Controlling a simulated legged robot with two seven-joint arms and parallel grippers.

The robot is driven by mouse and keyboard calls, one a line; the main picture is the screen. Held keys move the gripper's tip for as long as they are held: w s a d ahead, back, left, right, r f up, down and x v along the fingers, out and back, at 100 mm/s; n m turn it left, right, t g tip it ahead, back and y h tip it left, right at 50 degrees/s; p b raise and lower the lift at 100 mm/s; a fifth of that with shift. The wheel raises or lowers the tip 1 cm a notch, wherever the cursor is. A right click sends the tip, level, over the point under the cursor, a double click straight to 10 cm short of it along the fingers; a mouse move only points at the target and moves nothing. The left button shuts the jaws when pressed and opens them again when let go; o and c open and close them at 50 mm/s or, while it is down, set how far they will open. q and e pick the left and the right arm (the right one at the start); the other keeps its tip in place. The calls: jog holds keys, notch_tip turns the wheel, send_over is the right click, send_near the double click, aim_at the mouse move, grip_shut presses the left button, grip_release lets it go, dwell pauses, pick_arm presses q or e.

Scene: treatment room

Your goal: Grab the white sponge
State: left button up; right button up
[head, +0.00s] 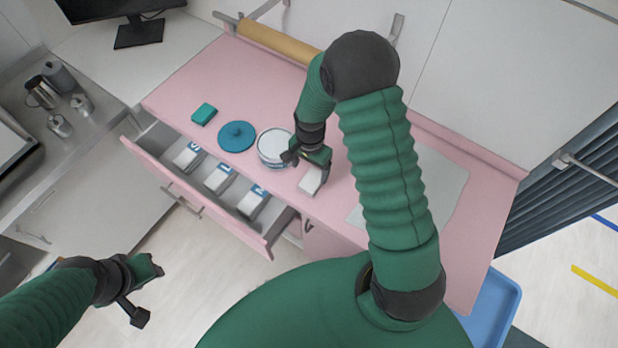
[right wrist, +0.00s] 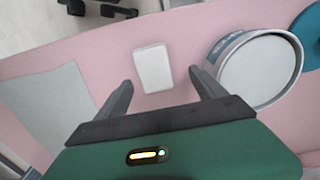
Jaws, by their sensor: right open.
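The white sponge (right wrist: 152,68) is a small pale block lying on the pink tabletop. In the right wrist view it is ahead of and between the two spread fingers of my right gripper (right wrist: 160,88), touching neither. In the head view the sponge (head: 311,180) shows under the right gripper (head: 315,168), which partly covers it. The right gripper is open and empty. My left gripper (head: 146,292) hangs over the floor at the lower left, away from the table, with its fingers spread apart and nothing between them.
A round white tub (head: 274,145) stands close beside the right gripper. A blue lid (head: 236,135) and a green sponge (head: 203,113) lie farther left. An open drawer (head: 232,222) with several white packs juts out in front. A pale sheet (head: 436,178) lies right.

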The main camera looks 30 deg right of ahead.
aim_at(313, 179)
jog(key=f, duration=0.1)
jog(key=s+f, duration=0.1)
jog(key=f+p, duration=0.1)
jog(key=f, duration=0.1)
jog(key=shift+s+d, duration=0.3)
jog(key=shift+d, duration=0.05)
jog(key=shift+w+f, duration=0.15)
jog(key=shift+f, duration=0.1)
jog(key=shift+w+f, duration=0.1)
jog(key=shift+w, duration=0.1)
jog(key=shift+w+a, duration=0.1)
jog(key=shift+c, duration=0.3)
jog(key=shift+a, duration=0.15)
jog(key=shift+c, duration=1.1)
jog(key=shift+a, duration=0.1)
jog(key=shift+c, duration=1.2)
jog(key=shift+s+r, duration=0.25)
jog(key=c, duration=0.5)
pick_arm(q)
jog(key=shift+s+d+r, duration=0.2)
jog(key=shift+s+r, duration=0.1)
jog(key=shift+r, duration=0.2)
jog(key=shift+s+d+r, duration=0.15)
jog(key=shift+s+r, duration=0.1)
jog(key=shift+r, duration=0.2)
pick_arm(e)
jog(key=shift+d+f, duration=0.1)
jog(key=shift+d, duration=0.1)
jog(key=c, duration=0.4)
jog(key=shift+c, duration=0.3)
